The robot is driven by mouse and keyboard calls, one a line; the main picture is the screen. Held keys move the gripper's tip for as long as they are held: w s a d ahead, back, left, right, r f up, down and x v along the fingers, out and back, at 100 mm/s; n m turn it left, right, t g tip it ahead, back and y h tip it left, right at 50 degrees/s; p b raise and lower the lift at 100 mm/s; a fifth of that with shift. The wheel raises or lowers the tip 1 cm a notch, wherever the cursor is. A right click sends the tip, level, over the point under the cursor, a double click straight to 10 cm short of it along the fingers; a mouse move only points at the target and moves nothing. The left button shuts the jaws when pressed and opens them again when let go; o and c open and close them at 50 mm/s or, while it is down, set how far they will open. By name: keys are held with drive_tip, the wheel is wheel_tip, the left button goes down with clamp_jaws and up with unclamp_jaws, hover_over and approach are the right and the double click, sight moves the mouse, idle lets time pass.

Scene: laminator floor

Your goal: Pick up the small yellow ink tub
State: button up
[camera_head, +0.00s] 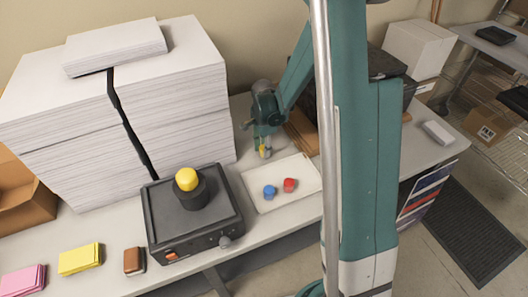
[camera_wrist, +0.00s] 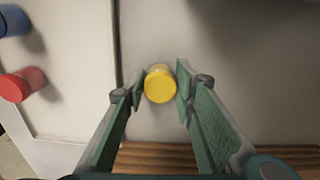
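The small yellow ink tub (camera_wrist: 160,84) is between the two fingers of my gripper (camera_wrist: 161,86) in the wrist view, with its round end facing the camera. The fingers sit close against both its sides, and no clear gap shows. In the head view my gripper (camera_head: 263,148) is low over the table at the back-left edge of the white tray, and a bit of the yellow tub (camera_head: 264,151) shows between the fingers. Whether the tub rests on the table is hard to tell.
The white tray (camera_head: 257,196) holds a blue tub (camera_head: 269,192) and a red tub (camera_head: 289,185). A black device (camera_head: 168,223) with a yellow knob (camera_head: 187,179) stands left of it. Tall paper stacks (camera_head: 190,110) stand behind left. Brown slats (camera_wrist: 155,158) are near my gripper.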

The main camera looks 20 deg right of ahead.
drive_tip(key=c, duration=0.4)
drive_tip(key=shift+o, duration=0.2)
drive_tip(key=shift+r, duration=0.1)
drive_tip(key=shift+r, duration=4.9)
